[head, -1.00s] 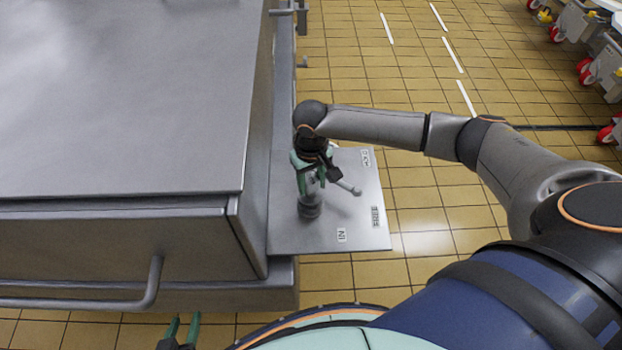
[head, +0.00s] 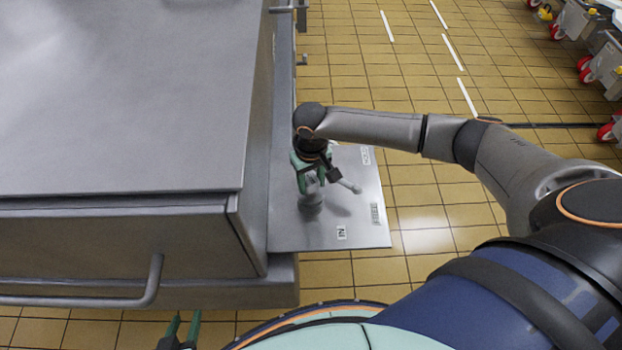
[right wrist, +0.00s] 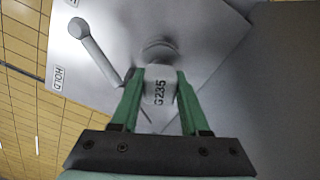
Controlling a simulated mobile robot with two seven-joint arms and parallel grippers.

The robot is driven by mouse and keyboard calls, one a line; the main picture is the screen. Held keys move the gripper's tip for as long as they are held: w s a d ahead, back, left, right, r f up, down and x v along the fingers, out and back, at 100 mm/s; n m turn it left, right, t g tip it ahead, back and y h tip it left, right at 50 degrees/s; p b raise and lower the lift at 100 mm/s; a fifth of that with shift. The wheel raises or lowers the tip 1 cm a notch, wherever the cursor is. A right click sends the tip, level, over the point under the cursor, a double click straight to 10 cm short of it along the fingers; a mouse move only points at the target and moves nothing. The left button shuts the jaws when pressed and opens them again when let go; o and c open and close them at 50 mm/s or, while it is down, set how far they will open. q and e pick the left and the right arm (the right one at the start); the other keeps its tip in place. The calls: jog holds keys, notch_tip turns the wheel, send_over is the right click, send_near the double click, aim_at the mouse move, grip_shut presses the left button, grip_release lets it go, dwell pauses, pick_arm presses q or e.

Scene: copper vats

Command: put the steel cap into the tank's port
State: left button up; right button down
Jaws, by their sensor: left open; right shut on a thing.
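The steel cap (right wrist: 160,88), a grey block marked G235, is held between the green fingers of my right gripper (right wrist: 160,115) in the right wrist view. In the head view my right gripper (head: 309,180) is over the steel plate (head: 290,235) at the tank's side. A round grey port (right wrist: 158,50) shows just beyond the cap; whether the cap touches or enters it is hidden. A lever with a knobbed end (right wrist: 80,28) reaches out beside the cap. My left gripper (head: 180,330) is open and empty at the bottom edge of the head view.
The tank's large steel body (head: 120,90) fills the left, with a bar handle (head: 153,280) in front. The plate bears a HOLD label (right wrist: 58,78), a FREE label (head: 375,213) and an IN label (head: 341,232). Open tiled floor (head: 430,190) lies to the right.

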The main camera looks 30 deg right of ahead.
jog(key=shift+f, duration=0.15)
jog(key=shift+c, duration=1.6)
grip_release()
notch_tip(320, 180, up, 5)
jog(key=shift+r+p, duration=0.2)
jog(key=shift+p, duration=0.45)
notch_tip(320, 180, up, 6)
jog(key=shift+r+p, duration=0.1)
jog(key=shift+p, duration=0.4)
jog(key=shift+r, duration=0.45)
